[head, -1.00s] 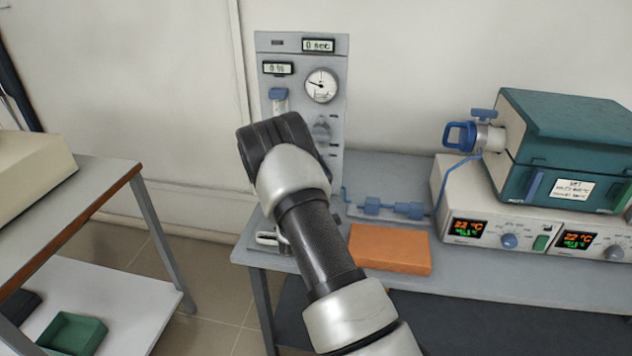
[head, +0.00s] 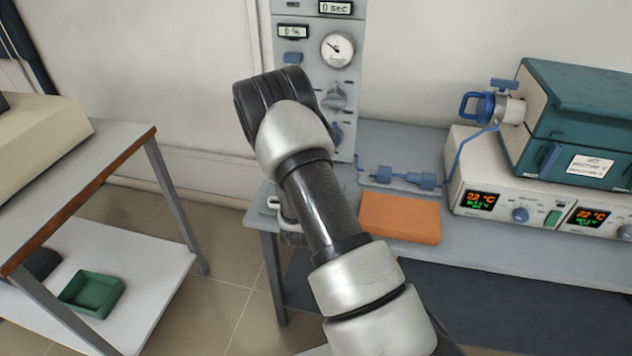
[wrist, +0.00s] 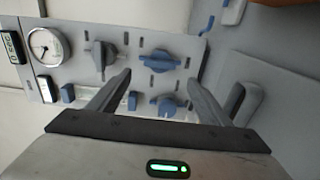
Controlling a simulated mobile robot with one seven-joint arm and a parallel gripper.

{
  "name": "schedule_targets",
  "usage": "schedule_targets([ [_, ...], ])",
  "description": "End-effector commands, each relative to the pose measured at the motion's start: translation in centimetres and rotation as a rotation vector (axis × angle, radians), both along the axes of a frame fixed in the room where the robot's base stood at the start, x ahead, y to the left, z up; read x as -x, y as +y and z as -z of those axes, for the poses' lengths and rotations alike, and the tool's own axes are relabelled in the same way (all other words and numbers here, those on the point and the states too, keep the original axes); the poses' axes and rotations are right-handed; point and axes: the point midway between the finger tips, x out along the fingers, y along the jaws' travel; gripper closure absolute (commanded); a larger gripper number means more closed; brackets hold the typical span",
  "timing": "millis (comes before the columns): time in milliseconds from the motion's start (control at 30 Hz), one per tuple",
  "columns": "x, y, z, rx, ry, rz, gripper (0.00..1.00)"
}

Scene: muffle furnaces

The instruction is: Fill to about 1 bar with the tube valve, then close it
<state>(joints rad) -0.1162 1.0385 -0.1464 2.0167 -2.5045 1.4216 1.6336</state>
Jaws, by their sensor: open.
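A grey upright panel (head: 350,85) stands at the back of the bench. It carries a round gauge (head: 337,49), a grey knob (head: 334,96) and a blue knob (head: 335,132). The wrist view shows the panel turned sideways, with the gauge (wrist: 47,47), the grey knob (wrist: 103,55), an upper blue knob (wrist: 165,60) and a lower blue knob (wrist: 167,103). No readable label shows which one is the tube valve. My gripper (wrist: 160,78) is open and empty, its fingers either side of the lower blue knob. In the head view my arm hides the fingers. The gauge's numbers are too small to read.
An orange block (head: 400,216) and blue inline tube fittings (head: 402,177) lie right of the panel. A teal furnace (head: 580,120) with a blue-handled end fitting (head: 490,106) sits on a control unit further right. A side table (head: 120,165) stands at the left.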

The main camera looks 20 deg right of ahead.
Motion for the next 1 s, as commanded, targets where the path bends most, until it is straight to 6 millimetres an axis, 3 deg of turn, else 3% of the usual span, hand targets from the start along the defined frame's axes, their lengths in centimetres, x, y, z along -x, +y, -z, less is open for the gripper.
schedule_targets([
  [200,4.4,3.1,0.0,-0.001,0.002,-0.003,0.28],
  [400,7.2,4.9,0.0,-0.001,0.001,-0.002,0.28],
  [600,8.2,5.5,0.0,0.0,0.0,0.0,0.28],
  [1000,8.2,5.6,0.0,-0.001,-0.001,0.0,0.28],
])
